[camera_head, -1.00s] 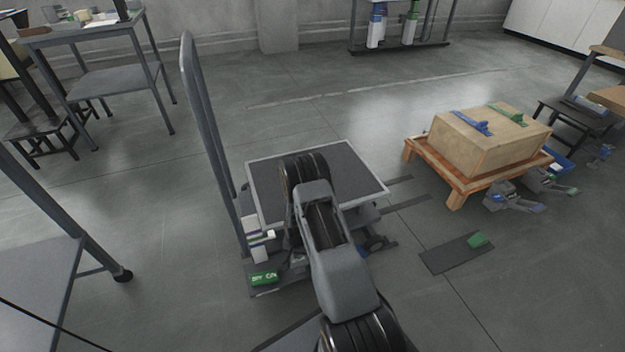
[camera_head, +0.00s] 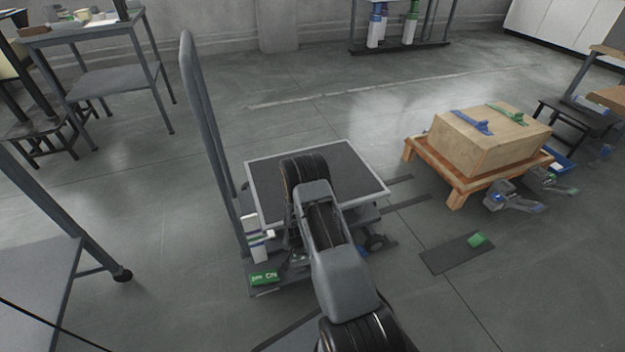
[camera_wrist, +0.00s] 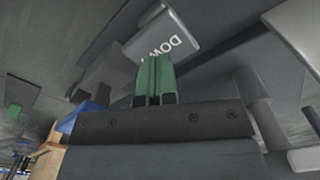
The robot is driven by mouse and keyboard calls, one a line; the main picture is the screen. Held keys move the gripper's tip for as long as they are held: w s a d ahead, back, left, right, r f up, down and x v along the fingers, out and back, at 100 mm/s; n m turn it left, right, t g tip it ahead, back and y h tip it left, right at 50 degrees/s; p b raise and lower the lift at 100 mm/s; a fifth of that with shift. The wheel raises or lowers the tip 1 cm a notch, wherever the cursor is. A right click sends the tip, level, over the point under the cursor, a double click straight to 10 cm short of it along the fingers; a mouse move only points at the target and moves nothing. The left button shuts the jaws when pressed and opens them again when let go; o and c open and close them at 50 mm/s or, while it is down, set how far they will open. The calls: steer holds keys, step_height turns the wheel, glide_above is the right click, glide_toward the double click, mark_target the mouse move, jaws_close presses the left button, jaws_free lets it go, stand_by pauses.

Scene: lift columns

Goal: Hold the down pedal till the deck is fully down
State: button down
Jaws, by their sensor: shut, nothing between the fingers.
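The lift cart's dark deck (camera_head: 345,170) with its pale rim stands in the middle of the head view, a little above its base, and bears no load. My arm covers part of it. In the wrist view a grey pedal (camera_wrist: 178,25) shows lettering that reads "DOW", the rest hidden by my fingers. My gripper (camera_wrist: 154,62) is shut and empty, its green fingertips overlapping the pedal's near edge. I cannot tell whether they press on it. A green pedal (camera_head: 264,278) with unclear white lettering sits at the cart's front left.
The cart's tall handle (camera_head: 200,130) rises at the deck's left. A wooden pallet (camera_head: 455,187) with a box (camera_head: 480,150) stands at the right. A dark mat (camera_head: 445,258) with a green piece lies nearer. Floor behind the cart is clear.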

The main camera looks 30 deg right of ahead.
steer(key=shift+f+b, duration=1.35)
steer(key=shift+f, duration=0.4)
steer(key=shift+r, duration=0.1)
stand_by(2.3)
steer(key=shift+r+p, duration=1.45)
steer(key=shift+r, duration=0.45)
